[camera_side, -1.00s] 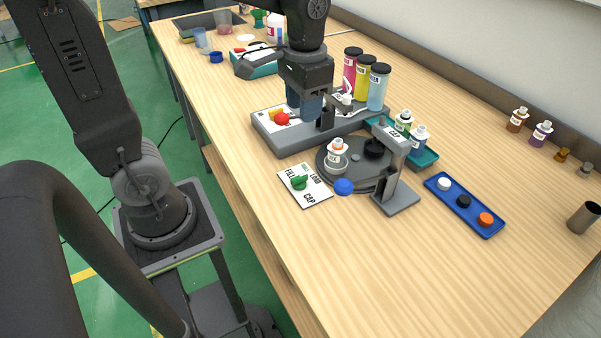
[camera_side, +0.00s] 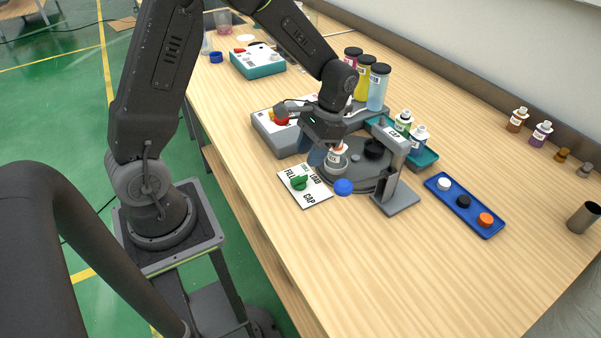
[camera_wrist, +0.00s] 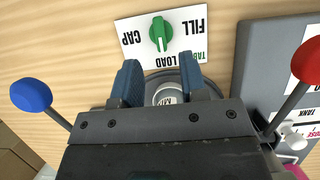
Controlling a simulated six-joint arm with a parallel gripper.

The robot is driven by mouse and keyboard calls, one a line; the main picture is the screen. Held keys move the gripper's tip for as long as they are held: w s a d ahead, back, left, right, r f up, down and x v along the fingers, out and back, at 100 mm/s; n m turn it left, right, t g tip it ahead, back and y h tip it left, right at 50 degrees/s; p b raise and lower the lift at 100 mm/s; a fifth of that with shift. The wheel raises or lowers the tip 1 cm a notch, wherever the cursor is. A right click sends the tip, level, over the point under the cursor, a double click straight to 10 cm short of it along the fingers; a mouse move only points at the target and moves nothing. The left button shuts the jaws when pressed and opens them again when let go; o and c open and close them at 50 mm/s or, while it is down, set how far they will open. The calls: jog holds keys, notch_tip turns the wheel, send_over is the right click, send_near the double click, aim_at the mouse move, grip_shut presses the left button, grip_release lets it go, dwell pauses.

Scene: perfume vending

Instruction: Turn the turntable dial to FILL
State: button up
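The dial is a green knob (camera_side: 299,183) on a white card (camera_side: 318,200) marked FILL, LOAD and CAP, lying on the table in front of the turntable (camera_side: 372,184). In the wrist view the knob (camera_wrist: 159,33) is at the top, its bar lined up with LOAD; FILL is to its right and CAP to its left. My gripper (camera_wrist: 160,82) is open, with its two blue fingers apart and below the card in that view. A bottle (camera_wrist: 168,96) on the turntable shows between and beneath the fingers. In the side view my gripper (camera_side: 318,154) is behind the dial, not touching it.
A blue ball lever (camera_side: 343,187) stands beside the card and a red ball lever (camera_wrist: 308,60) is at the wrist view's right. The capping post (camera_side: 392,170), tall tanks (camera_side: 377,88) and blue cap tray (camera_side: 463,222) are around. Table before the card is clear.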

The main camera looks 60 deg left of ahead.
aim_at(299, 177)
jog(key=x, duration=0.6)
jog(key=shift+s+f, duration=0.1)
jog(key=shift+f, duration=0.15)
grip_shut()
